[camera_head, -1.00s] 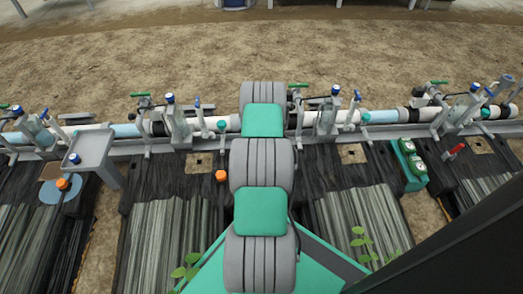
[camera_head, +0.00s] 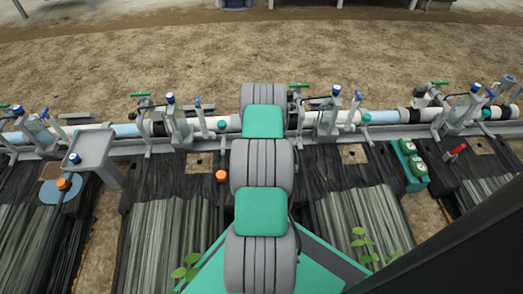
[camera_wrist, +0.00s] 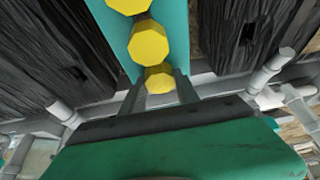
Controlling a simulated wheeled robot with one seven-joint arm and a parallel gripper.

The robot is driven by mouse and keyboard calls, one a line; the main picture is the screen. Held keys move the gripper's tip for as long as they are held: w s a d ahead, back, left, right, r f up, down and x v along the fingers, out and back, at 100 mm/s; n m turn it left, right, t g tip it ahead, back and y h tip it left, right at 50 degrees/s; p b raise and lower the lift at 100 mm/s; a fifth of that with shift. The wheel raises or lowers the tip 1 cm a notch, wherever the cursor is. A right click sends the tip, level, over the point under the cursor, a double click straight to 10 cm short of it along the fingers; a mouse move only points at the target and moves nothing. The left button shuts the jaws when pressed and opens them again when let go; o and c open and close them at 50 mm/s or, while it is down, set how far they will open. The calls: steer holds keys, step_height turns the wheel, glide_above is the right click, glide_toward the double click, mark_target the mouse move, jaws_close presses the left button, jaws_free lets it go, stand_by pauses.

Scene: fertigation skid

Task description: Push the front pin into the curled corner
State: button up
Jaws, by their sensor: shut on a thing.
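In the wrist view, my gripper (camera_wrist: 160,80) has its two dark fingers on either side of a yellow eight-sided pin head (camera_wrist: 159,77) and is shut on it. Two more yellow heads, the middle one (camera_wrist: 148,42) and one at the top edge (camera_wrist: 128,4), line up beyond it on a teal strip (camera_wrist: 178,28). The shaft below the held head is hidden. Black wrinkled sheeting (camera_wrist: 50,50) lies on both sides of the strip. I cannot make out a curled corner. In the head view, my arm hides my gripper and the yellow heads.
White and grey pipework (camera_head: 385,117) with valves runs across the head view. A grey stand (camera_head: 92,147) is at left. An orange cap (camera_head: 221,176) is beside my arm. A teal block with round gauges (camera_head: 409,164) is at right. Bare soil lies behind the pipes.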

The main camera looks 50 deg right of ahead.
jaws_close()
steer(key=shift+r+p, duration=2)
steer(key=shift+r, duration=1.15)
